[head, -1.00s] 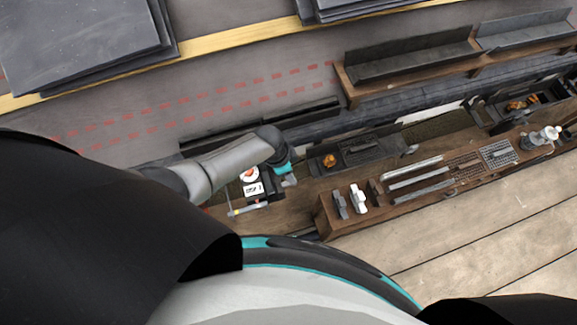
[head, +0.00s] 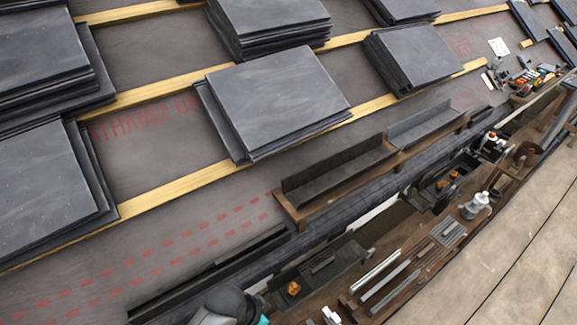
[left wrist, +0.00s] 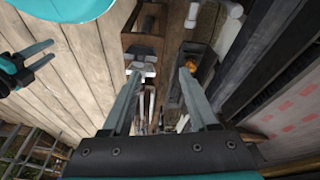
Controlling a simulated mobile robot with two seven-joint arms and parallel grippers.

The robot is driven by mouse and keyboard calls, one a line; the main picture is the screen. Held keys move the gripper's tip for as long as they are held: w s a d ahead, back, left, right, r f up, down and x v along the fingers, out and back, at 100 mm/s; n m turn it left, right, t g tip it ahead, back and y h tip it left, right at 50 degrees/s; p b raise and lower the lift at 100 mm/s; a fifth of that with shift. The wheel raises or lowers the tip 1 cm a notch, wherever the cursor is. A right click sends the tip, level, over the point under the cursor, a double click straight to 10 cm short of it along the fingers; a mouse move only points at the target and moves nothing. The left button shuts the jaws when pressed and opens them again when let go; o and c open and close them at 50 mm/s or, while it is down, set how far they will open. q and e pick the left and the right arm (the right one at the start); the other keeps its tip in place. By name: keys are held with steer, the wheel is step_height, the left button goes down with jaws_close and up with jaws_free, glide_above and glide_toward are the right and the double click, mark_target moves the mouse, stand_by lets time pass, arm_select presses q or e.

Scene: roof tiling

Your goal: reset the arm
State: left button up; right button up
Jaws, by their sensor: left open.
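My left gripper (left wrist: 160,84) is open and empty in the left wrist view, its two grey fingers spread apart above the wooden tool bench. In the head view only a grey and teal part of my left arm shows at the bottom edge, and its jaws are out of frame. A second gripper with teal housing and dark fingers, which I take as my right gripper (left wrist: 50,51), shows at the left of the left wrist view. Its fingers are apart with nothing between them, over the plank floor. It is not in the head view.
Stacks of slates (head: 280,100) lie on the roof along yellow battens (head: 185,185). A wooden bench (head: 415,275) holds metal bars, a dark tray (head: 320,268) and a white bottle (head: 474,206). Dark angled troughs (head: 340,165) stand behind it. The plank floor (head: 500,255) at lower right is clear.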

arm_select(q)
steer(key=s+a+r+n+t+y, duration=0.1)
steer(key=s+a+r+n, duration=0.3)
steer(key=a+r, duration=0.3)
steer(key=s+a+r+n+t+y, duration=0.1)
steer(key=s+a+r+n+y, duration=0.2)
steer(key=r, duration=0.6)
step_height(320, 180, down, 20)
steer(key=a+g+h, duration=0.1)
steer(key=a, duration=0.1)
steer(key=s+a+f, duration=0.2)
steer(key=s+f, duration=0.4)
steer(key=f, duration=0.1)
steer(key=s+a+f, duration=0.3)
steer(key=s+f, duration=0.4)
steer(key=shift+s+a+f+g, duration=0.15)
steer(key=shift+a+f+g, duration=0.1)
steer(key=shift+g, duration=0.05)
